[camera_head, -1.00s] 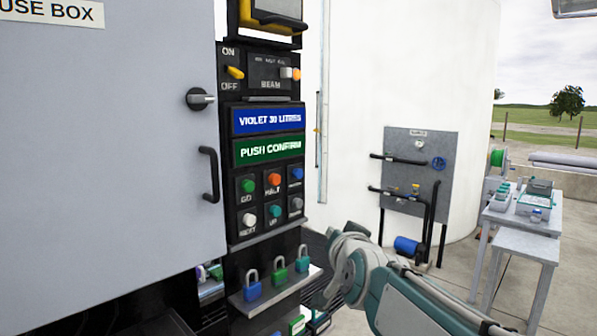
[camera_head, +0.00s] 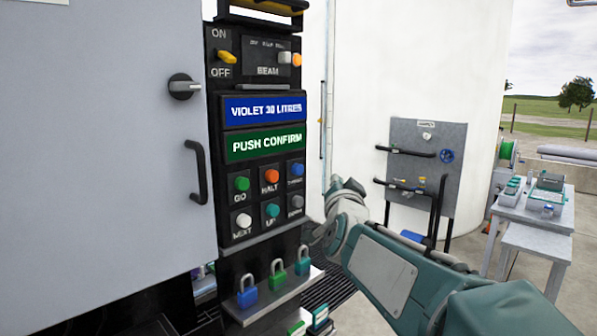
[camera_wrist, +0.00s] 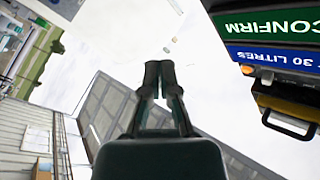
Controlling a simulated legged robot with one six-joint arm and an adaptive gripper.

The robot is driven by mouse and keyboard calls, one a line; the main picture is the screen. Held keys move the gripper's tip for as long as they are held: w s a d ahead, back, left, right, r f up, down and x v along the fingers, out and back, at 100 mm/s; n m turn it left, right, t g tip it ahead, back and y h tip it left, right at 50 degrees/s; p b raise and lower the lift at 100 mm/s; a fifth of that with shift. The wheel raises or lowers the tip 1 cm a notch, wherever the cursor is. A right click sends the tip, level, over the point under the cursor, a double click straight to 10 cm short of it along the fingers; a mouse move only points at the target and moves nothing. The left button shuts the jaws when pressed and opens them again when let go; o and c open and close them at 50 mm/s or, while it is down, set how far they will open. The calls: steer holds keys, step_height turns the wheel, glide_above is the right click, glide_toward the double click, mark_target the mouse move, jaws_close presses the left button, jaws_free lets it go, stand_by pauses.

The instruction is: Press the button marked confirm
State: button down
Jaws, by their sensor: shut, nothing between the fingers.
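The black control panel (camera_head: 260,180) stands left of centre in the head view. A green display (camera_head: 264,143) reads PUSH CONFIRM, below a blue display (camera_head: 264,110) reading VIOLET 30 LITRES. Buttons are green GO (camera_head: 241,184), orange HALT (camera_head: 271,176), a blue one (camera_head: 297,170), white NEXT (camera_head: 243,220), teal UP (camera_head: 272,210) and a grey one (camera_head: 296,202). The blue and grey buttons' labels are too small to read surely. My gripper (camera_wrist: 159,68) is shut and empty, apart from the panel, which shows upside down at right in the wrist view. In the head view it is right of the buttons.
A grey cabinet door (camera_head: 100,150) with a black handle (camera_head: 197,172) stands left of the panel. A ledge with several padlocks (camera_head: 275,282) juts out below the buttons. A white tank (camera_head: 420,70), a pipe board (camera_head: 428,165) and tables (camera_head: 535,215) stand to the right.

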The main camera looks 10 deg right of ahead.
mark_target(303, 169)
steer(key=w+a, duration=0.4)
steer(key=w, duration=0.2)
steer(key=shift+w+a, duration=0.2)
steer(key=shift+a, duration=0.05)
stand_by(1.3)
steer(key=shift+w+a, duration=0.15)
steer(key=shift+w, duration=0.15)
steer(key=shift+w+a, duration=0.35)
steer(key=shift+w, duration=0.1)
stand_by(1.0)
steer(key=shift+s+d, duration=0.6)
steer(key=shift+s, duration=0.25)
steer(key=s+d, duration=0.1)
steer(key=s, duration=0.1)
steer(key=s+d, duration=0.2)
stand_by(0.6)
